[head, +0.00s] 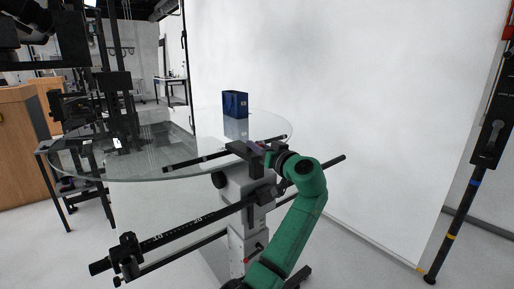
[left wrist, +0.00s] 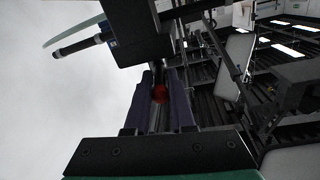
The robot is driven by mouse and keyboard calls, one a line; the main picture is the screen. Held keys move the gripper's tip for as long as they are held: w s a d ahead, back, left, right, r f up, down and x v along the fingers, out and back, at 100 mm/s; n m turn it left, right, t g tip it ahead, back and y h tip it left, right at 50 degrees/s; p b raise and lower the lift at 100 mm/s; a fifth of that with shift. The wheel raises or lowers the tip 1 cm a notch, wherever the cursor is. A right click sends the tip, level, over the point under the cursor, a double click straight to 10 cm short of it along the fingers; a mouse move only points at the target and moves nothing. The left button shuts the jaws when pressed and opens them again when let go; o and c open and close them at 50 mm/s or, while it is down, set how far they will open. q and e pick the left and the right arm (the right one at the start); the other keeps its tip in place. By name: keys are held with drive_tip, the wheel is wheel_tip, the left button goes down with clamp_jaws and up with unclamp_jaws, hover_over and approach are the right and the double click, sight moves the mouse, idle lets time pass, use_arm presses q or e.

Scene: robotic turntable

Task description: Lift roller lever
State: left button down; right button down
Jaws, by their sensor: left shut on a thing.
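My left gripper (head: 262,148), at the end of the green arm, is at the turntable's edge, by the top of the stand's column. In the left wrist view, its two purple fingers are shut on the roller lever (left wrist: 160,93), of which a round red end shows between them. A dark shaft runs from the red end up to a black block. The lever is mostly hidden by my gripper in the head view. My right gripper is not in view.
The round glass turntable (head: 180,170) carries a dark blue box (head: 235,104). A black rail with a scale (head: 180,228) sticks out to the lower left of the column. A black pole stand (head: 470,190) is at the right. A white backdrop (head: 350,90) stands behind.

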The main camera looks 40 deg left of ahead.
use_arm(q)
drive_tip(key=c, duration=1)
unclamp_jaws()
drive_tip(key=shift+r, duration=0.1)
drive_tip(key=shift+o, duration=0.8)
drive_tip(key=shift+w, duration=0.15)
drive_tip(key=b+v, duration=0.2)
drive_tip(key=v, duration=1.2)
drive_tip(key=shift+d, duration=0.25)
